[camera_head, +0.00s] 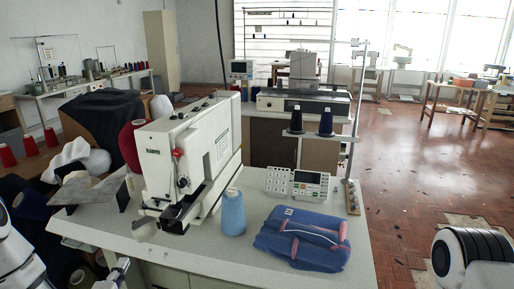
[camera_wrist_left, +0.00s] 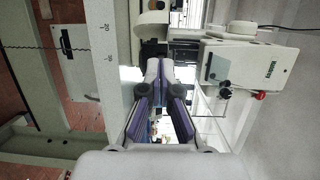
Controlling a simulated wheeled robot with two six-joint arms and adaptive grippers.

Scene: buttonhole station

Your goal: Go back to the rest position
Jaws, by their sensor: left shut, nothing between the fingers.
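My left gripper (camera_head: 119,272) is low at the front left edge of the white table (camera_head: 320,272), in front of the sewing machine. In the left wrist view its two purple-padded fingers (camera_wrist_left: 163,75) are together at the tips, with nothing held between them. The white buttonhole machine (camera_head: 187,150) stands on the table and also shows in the left wrist view (camera_wrist_left: 240,62), turned sideways. My left arm comes in from the left edge. Part of my right arm shows at the lower right; its gripper is out of view.
A light blue thread cone (camera_head: 232,212) stands beside the machine. Folded blue cloth (camera_head: 302,240) lies at the table's right, near a control panel (camera_head: 297,184). Red cones (camera_head: 7,155) and dark cloth are at the left. The floor to the right (camera_head: 395,190) is open.

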